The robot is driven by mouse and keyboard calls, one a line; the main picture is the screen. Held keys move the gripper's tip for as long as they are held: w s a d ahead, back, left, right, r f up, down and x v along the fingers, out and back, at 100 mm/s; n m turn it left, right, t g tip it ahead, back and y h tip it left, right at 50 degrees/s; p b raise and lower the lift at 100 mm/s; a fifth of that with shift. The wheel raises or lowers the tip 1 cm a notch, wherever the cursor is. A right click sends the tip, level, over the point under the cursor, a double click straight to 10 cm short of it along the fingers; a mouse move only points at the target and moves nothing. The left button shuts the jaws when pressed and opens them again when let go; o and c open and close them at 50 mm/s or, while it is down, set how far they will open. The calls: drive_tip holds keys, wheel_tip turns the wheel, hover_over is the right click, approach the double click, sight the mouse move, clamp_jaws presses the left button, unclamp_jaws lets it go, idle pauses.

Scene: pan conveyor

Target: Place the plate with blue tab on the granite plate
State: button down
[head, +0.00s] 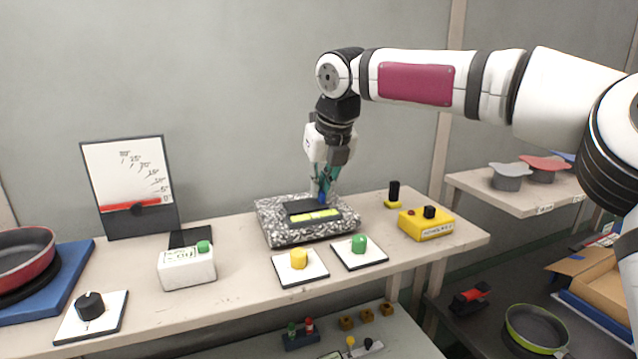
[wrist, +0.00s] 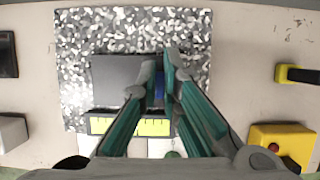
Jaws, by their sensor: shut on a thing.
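The granite plate (head: 275,232) is a thick, speckled black-and-white block on the bench, and it fills the upper middle of the wrist view (wrist: 85,40). The plate with blue tab (head: 298,207) is a dark, flat plate over the granite's top; in the wrist view (wrist: 115,72) it lies within the granite's outline. I cannot tell whether it touches the granite or hangs just above. My gripper (head: 323,198) points down from above, its teal fingers shut on the blue tab (wrist: 159,88), which they mostly hide. The fingertips show in the wrist view (wrist: 160,68).
A yellow strip (head: 314,216) lies at the plate's front. Yellow (head: 299,259) and green (head: 359,243) button pads stand in front. A yellow control box (head: 426,223) is at right. A white box (head: 187,268) and tilted gauge board (head: 130,180) stand left.

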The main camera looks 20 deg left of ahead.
drive_tip(key=shift+w+f, duration=0.1)
drive_tip(key=shift+f, duration=0.15)
drive_tip(key=c, duration=1.8)
unclamp_jaws()
drive_tip(key=shift+d+r, duration=0.1)
drive_tip(key=shift+r, duration=0.4)
drive_tip(key=b+v, duration=0.2)
drive_tip(key=v, duration=0.9)
drive_tip(key=shift+r, duration=0.15)
